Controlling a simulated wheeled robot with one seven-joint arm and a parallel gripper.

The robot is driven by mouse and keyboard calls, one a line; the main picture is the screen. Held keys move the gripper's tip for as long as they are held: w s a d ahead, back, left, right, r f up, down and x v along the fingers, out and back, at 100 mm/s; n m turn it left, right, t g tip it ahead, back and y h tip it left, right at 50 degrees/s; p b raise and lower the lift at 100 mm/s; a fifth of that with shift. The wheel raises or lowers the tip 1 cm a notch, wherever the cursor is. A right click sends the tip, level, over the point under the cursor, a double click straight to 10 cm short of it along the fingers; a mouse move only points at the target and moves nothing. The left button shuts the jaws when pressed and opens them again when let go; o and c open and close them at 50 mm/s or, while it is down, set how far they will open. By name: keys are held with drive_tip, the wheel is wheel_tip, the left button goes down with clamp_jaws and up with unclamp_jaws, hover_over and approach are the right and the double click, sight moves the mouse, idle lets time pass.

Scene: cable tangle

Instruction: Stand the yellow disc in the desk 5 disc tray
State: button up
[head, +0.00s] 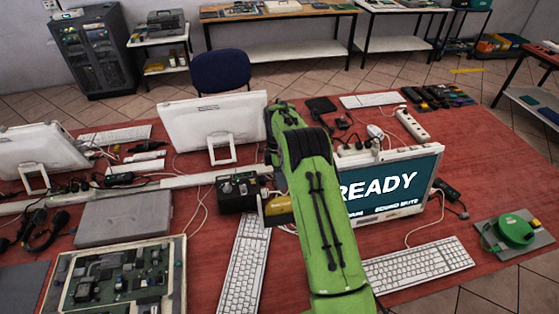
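A yellow, rounded piece (280,205) that looks like the yellow disc shows at the left edge of my green arm, just right of a black box. My arm covers the rest of it. My gripper is hidden behind the arm, apart from perhaps a small pale part at the yellow piece's left side. I cannot tell whether it is open or touching the yellow piece. No disc tray can be made out for sure.
The black box (238,192) has knobs on top. A monitor reading READY (400,185) stands right of my arm. Keyboards (245,265) and a circuit board (118,280) lie in front. A green round thing (516,230) sits on a grey plate at right. Red desk (480,150) is bare at right.

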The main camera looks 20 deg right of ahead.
wheel_tip(320, 180, up, 12)
drive_tip(key=w+p, duration=0.2)
drive_tip(key=shift+d+f, duration=0.15)
drive_tip(key=shift+d, duration=0.1)
